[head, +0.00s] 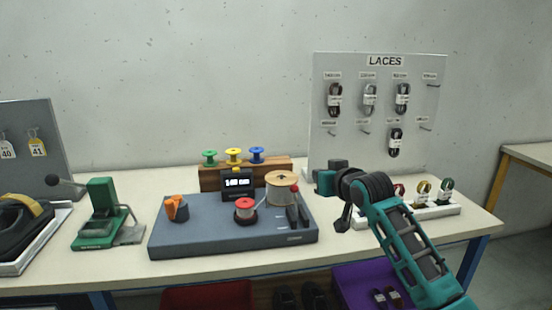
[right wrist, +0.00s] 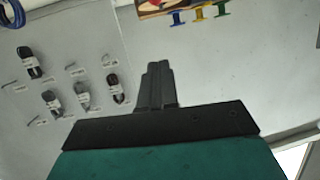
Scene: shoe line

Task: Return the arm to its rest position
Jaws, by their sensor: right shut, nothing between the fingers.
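My right arm, teal and black, comes in from the lower right in the head view. Its gripper (head: 326,180) is above the table's right part, between the grey machine and the laces board. In the right wrist view the black fingers (right wrist: 158,84) are together with nothing between them. In the head view the fingers are hard to make out. My left gripper is in neither view.
The laces board (head: 362,68) stands behind my right arm. A grey machine (head: 200,234) with spools sits mid-table (head: 130,274). A green press (head: 101,214) is at left. A white holder (head: 446,209) stands right, partly behind my arm. A purple bin (head: 352,286) is below.

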